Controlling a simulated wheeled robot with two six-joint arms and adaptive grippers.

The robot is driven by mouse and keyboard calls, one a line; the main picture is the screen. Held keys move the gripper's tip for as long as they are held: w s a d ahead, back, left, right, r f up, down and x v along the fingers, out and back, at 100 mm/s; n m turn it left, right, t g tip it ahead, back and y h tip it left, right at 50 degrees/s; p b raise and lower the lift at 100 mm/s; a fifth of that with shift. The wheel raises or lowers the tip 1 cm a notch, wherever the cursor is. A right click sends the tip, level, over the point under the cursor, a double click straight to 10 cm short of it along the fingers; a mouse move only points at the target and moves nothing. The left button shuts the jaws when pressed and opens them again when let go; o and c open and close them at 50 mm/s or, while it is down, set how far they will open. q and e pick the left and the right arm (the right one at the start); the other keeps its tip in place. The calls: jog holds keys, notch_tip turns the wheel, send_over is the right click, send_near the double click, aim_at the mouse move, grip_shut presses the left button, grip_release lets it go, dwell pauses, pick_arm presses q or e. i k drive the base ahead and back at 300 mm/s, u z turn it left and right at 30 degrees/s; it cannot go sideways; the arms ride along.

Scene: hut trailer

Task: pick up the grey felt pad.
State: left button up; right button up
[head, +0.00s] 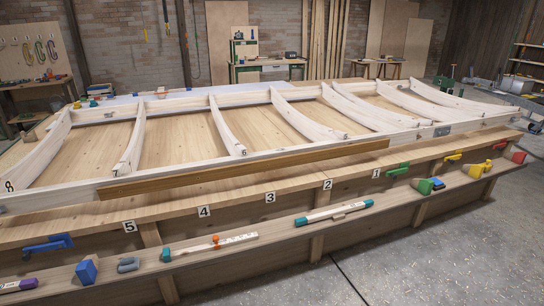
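I cannot make out a thing that is clearly a flat grey felt pad. A small blue-grey rounded piece (128,265) lies on the low front ledge at the left, between a blue block and a pale strip. A small grey rectangular piece (442,130) sits on the frame's front rail at the right. I cannot tell whether either of them is felt. Neither of my grippers is in view.
A large white timber frame with curved ribs lies on the workbench (90,222). A brown batten (250,168) runs along its front rail. The front ledge (290,235) also holds a blue block (86,272), a teal-ended strip (340,211) and coloured clamps. Open floor lies at right.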

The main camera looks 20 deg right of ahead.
aim_at(131, 264)
jog(key=u, duration=0.25)
jog(key=k, duration=0.35)
jog(key=u, duration=1)
jog(key=k, duration=0.95)
jog(key=u, duration=0.85)
jog(key=i, duration=1.7)
jog(key=z, duration=0.45)
jog(key=i, duration=1.2)
jog(key=z, duration=1.45)
jog(key=i, duration=0.85)
jog(key=z, duration=1)
